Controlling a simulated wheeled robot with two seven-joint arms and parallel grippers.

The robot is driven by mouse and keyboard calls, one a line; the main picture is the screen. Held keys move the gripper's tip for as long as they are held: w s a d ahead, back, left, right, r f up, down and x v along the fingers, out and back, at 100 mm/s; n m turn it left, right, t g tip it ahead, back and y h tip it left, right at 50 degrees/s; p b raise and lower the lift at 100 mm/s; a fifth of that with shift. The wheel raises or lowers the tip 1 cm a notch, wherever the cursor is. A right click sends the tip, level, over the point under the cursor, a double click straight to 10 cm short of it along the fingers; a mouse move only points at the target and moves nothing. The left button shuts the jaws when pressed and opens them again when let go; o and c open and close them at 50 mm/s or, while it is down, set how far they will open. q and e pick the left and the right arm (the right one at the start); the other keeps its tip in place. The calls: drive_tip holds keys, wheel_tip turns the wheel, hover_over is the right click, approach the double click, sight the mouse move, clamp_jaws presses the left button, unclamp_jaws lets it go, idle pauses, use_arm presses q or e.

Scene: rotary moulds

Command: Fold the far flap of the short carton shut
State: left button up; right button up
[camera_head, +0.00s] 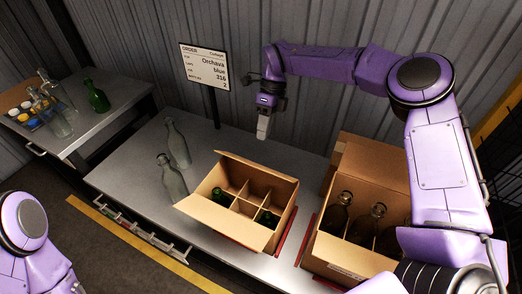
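The short carton (283,222) stands open on the table in the middle, with cardboard dividers and dark green bottles (220,196) in some cells. Its far flap (256,166) shows as a narrow strip along the far edge and is not folded over the cells. Its near flap (222,221) leans outward at the front. My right gripper (263,128) points down above and behind the far flap, apart from the carton. Its fingertips show as one pale block with no gap, and they hold nothing. My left gripper is out of view; only a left arm link shows at lower left.
Two clear bottles (172,177) stand left of the short carton. An order sign (205,67) stands behind. A side table (100,115) holds more bottles.

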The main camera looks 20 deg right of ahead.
drive_tip(key=v, duration=0.4)
drive_tip(key=shift+w, duration=0.2)
drive_tip(key=shift+d+r, duration=0.1)
drive_tip(key=shift+r, duration=0.1)
drive_tip(key=c, duration=0.4)
drive_tip(key=shift+n+t, duration=0.6)
drive_tip(key=r+b, duration=0.1)
drive_tip(key=r, duration=0.1)
drive_tip(key=a+r+b, duration=0.1)
drive_tip(key=r, duration=0.2)
drive_tip(key=shift+a+r, duration=0.15)
drive_tip(key=shift+r, duration=0.15)
clamp_jaws()
wheel_tip(320, 180, up, 3)
drive_tip(key=s+a+n+t+h+b, duration=0.1)
drive_tip(key=s+a+n+h, duration=0.1)
drive_tip(key=n, duration=0.2)
drive_tip(key=n+h, duration=0.1)
drive_tip(key=n, duration=1.1)
hover_over(252, 164)
drive_tip(key=shift+t, duration=0.3)
drive_tip(key=f, duration=1.3)
drive_tip(key=shift+d+f+p, duration=0.3)
drive_tip(key=shift+f, duration=0.1)
drive_tip(key=shift+s+a+f, duration=0.25)
drive_tip(key=shift+a, duration=0.05)
drive_tip(key=shift+w+d, duration=0.1)
